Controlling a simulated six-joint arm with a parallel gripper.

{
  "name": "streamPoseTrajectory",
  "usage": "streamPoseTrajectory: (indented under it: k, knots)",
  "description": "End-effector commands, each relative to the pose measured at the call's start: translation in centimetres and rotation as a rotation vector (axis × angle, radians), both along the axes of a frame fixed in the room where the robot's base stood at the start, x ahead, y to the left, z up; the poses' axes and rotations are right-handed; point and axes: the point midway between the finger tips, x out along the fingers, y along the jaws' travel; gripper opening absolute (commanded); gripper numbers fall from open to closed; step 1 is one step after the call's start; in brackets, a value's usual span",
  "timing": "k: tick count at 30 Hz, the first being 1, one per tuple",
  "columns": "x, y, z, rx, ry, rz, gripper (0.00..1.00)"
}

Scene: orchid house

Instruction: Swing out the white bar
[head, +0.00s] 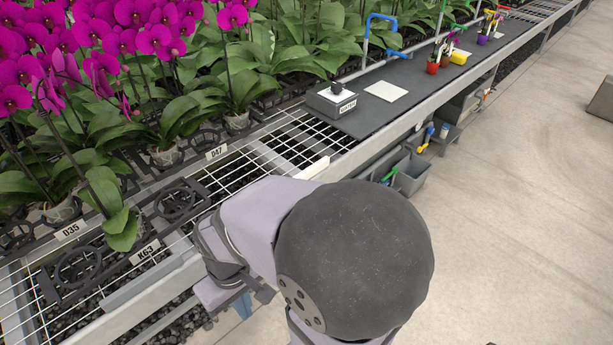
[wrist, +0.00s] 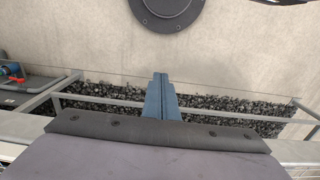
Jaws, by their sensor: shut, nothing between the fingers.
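A short white bar (head: 312,168) lies along the bench's front rail, at the edge of the wire mesh, just beyond my arm in the head view. Part of it may be hidden by my arm. It is not seen in the wrist view. My gripper (wrist: 160,82) is shut and empty, its two blue fingers together over the gap between the bench rail and the floor. In the head view its blue fingers (head: 243,306) show partly below my wrist, apart from the bar and nearer the camera.
Pink orchids (head: 130,40) and black pot carriers (head: 180,200) fill the bench's left side. A grey box (head: 331,100) and white tile (head: 386,91) sit on the dark mat (head: 420,85). Grey bins (head: 410,172) hang below the rail.

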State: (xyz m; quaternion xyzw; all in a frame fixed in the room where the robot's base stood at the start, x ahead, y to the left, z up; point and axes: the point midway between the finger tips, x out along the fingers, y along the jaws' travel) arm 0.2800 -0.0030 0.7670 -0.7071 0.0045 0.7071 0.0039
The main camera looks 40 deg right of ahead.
Motion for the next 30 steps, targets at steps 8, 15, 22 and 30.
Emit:
streamPoseTrajectory:
  k: [8, 15, 22, 30]
  knots:
    - [-0.6, -3.4, -0.8, 0.001, 0.017, -0.157, 0.0]
    - [-3.6, -8.1, -3.2, 0.023, 0.106, -0.413, 0.0]
    - [-7.8, -11.3, -5.9, 0.076, 0.21, -0.671, 0.0]
    - [-13.3, -14.2, -8.9, 0.151, 0.32, -0.934, 0.0]
